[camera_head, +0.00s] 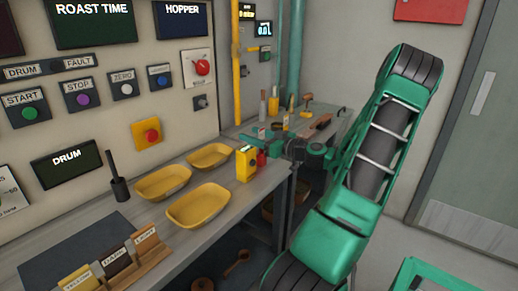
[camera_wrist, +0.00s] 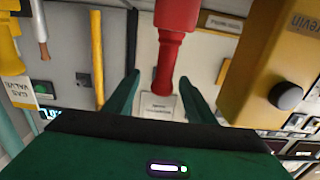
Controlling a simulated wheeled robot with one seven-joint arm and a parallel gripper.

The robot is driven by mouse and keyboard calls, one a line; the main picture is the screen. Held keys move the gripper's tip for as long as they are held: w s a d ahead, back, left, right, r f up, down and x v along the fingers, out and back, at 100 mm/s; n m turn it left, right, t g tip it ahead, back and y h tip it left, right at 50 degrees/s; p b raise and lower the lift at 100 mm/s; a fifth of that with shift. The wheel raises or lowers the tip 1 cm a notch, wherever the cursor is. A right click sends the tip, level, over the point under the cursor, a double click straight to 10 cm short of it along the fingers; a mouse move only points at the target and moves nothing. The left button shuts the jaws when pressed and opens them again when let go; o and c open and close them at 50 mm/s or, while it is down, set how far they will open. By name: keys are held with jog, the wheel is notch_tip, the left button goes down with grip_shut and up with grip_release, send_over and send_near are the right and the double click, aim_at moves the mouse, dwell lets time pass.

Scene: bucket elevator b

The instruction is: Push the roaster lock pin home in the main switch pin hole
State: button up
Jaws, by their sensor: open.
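A red pin-like thing (camera_wrist: 176,45), likely the lock pin, shows in the wrist view with a thick body and a narrower end. My gripper (camera_wrist: 162,78) is open, its two green fingers on either side of the narrower end, with visible gaps. In the head view a small red thing (camera_head: 261,158) stands on the bench beside a yellow box, and my gripper (camera_head: 279,148) is just to its right. A red rotary switch (camera_head: 202,68) on a grey plate is on the wall, probably the main switch. A small grey fitting (camera_head: 201,102) sits below it; I cannot tell if it is the pin hole.
The yellow box (camera_head: 246,163) stands close to my fingers; a yellow body (camera_wrist: 262,70) with a black knob fills the wrist view's right. Yellow trays (camera_head: 199,205) lie on the bench. A yellow pipe (camera_head: 236,60) runs down the wall. Tools (camera_head: 285,118) lie behind.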

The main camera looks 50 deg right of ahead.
jog(key=shift+w, duration=0.15)
jog(key=c, duration=1.3)
jog(key=shift+o, duration=0.2)
jog(key=shift+r, duration=0.1)
